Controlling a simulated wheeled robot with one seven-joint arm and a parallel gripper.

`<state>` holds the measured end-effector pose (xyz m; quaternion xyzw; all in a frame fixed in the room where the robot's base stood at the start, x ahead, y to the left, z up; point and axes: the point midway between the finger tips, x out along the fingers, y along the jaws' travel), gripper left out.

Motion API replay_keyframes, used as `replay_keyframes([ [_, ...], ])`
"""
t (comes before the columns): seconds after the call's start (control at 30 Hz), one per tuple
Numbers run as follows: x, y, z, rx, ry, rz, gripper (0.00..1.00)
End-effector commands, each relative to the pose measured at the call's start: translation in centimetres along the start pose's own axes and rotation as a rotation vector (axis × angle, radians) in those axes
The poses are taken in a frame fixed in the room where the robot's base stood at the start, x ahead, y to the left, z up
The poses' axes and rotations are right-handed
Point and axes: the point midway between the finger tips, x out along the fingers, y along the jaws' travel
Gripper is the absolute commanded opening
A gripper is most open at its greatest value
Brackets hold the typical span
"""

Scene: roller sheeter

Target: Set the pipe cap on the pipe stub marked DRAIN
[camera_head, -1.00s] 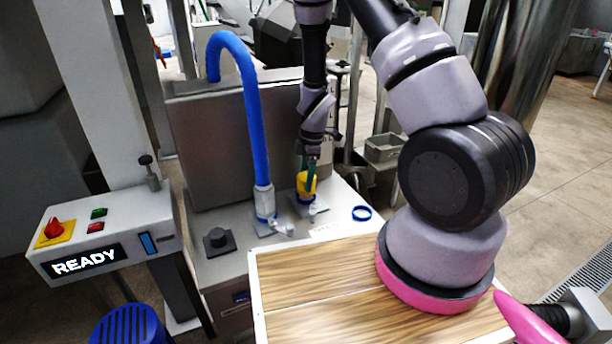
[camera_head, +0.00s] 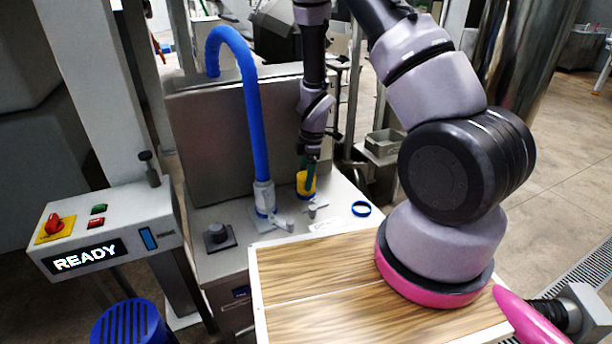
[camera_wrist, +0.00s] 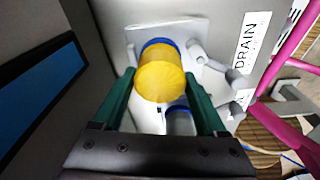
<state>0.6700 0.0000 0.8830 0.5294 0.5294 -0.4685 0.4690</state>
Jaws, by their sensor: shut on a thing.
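The yellow pipe cap (camera_head: 305,185) is upright above the steel cabinet top, between the blue hose and a small grey valve handle (camera_head: 316,210). My gripper (camera_head: 310,166) points down with its green fingers shut on the cap. In the wrist view the cap (camera_wrist: 160,80) sits between the two fingers, with a blue band showing past its far edge. A white plate lies beneath it, and a label reading DRAIN (camera_wrist: 245,62) is to the right. The stub under the cap is mostly hidden; I cannot tell whether the cap touches it. A grey cylinder with a blue rim (camera_wrist: 180,120) shows beside the cap.
The blue hose (camera_head: 257,130) stands left of the cap on its fitting. A loose blue ring (camera_head: 362,209) lies to the right. A black knob (camera_head: 216,234) is at the cabinet's left front. A wooden board (camera_head: 310,285) lies in front, and a READY panel (camera_head: 90,256) at left.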

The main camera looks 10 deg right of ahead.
Motion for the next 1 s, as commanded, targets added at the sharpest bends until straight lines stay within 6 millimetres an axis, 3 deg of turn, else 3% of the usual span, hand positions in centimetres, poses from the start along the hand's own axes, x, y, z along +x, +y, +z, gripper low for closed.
replay_keyframes([
  [0.53,0.4,0.0,0.0,-0.001,0.001,0.0,0.18],
  [0.57,0.4,0.0,0.0,-0.001,0.001,0.0,0.86],
  [0.6,0.4,0.0,0.0,-0.001,0.001,0.0,1.0],
  [0.87,0.3,0.0,0.0,-0.001,0.0,0.0,1.0],
  [1.0,-0.8,0.1,-0.1,-0.004,0.0,0.002,1.0],
])
